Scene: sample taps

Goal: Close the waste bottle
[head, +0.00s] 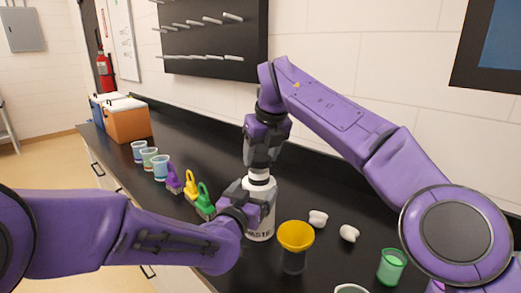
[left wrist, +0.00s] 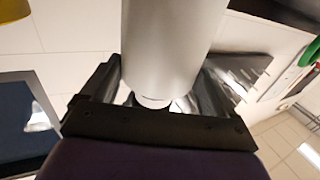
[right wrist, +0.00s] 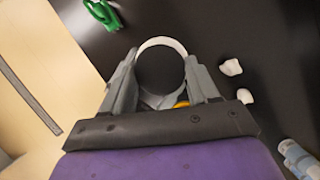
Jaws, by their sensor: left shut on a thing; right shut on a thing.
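The white waste bottle (head: 262,222) stands upright on the dark bench, its label partly covered. My left gripper (head: 248,203) is shut around its body; the pale cylinder also fills the middle of the left wrist view (left wrist: 168,45). My right gripper (head: 262,160) points down from above and is shut at the bottle's top. Between its fingers (right wrist: 163,90) in the right wrist view is a dark round cap (right wrist: 160,70) with a white ring around it. The cap is in line with the bottle neck; I cannot tell whether it is seated or turned tight.
A yellow funnel (head: 296,235) on a dark holder stands close to the bottle's right. Two small white pieces (head: 318,218) (head: 349,233) and a green cup (head: 392,266) lie further right.

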